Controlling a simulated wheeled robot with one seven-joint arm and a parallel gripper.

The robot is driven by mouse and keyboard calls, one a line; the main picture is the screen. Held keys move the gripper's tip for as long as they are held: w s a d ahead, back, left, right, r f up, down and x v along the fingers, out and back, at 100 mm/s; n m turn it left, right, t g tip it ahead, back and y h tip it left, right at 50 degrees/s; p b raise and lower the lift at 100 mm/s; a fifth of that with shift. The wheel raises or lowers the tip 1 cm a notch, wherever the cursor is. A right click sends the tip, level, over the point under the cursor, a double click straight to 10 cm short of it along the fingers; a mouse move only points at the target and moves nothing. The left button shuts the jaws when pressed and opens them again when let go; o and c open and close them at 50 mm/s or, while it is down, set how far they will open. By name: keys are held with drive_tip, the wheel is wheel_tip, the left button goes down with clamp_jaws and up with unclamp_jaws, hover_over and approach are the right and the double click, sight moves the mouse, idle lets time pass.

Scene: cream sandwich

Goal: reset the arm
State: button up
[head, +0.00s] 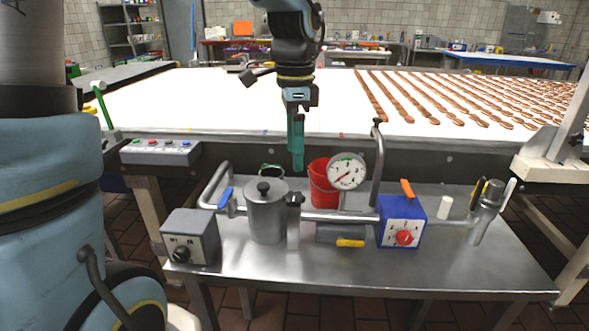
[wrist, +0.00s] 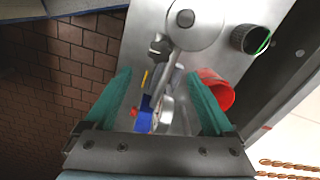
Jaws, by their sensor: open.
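My gripper (head: 297,158) has teal fingers and hangs pointing down above the back part of the steel table (head: 470,272). In the wrist view my gripper (wrist: 158,92) is open, with its two fingers wide apart and nothing between them touching them. Below it in that view lie the pipe, the blue box (wrist: 143,121) and the gauge (wrist: 166,108). The red bucket (wrist: 217,90) shows beside the right finger. My arm reaches down from the top of the head view.
The steel table holds a lidded metal pot (head: 265,212), a pipe with a dial gauge (head: 346,171), a red bucket (head: 322,188), a blue box with a red knob (head: 402,222) and a grey box (head: 190,237). Behind is a white conveyor (head: 225,100) with rows of brown biscuits (head: 450,97).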

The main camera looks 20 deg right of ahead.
drive_tip(key=shift+r, duration=0.6)
drive_tip(key=a+f+n, duration=0.5)
drive_tip(key=a+n, duration=0.4)
drive_tip(key=a, duration=0.3)
drive_tip(key=w+a+f+n+t, duration=0.1)
drive_tip(key=a+f+n, duration=0.4)
drive_tip(key=a+n, duration=0.5)
drive_tip(key=a, duration=0.3)
drive_tip(key=shift+a+t, duration=0.3)
drive_tip(key=shift+w, duration=0.15)
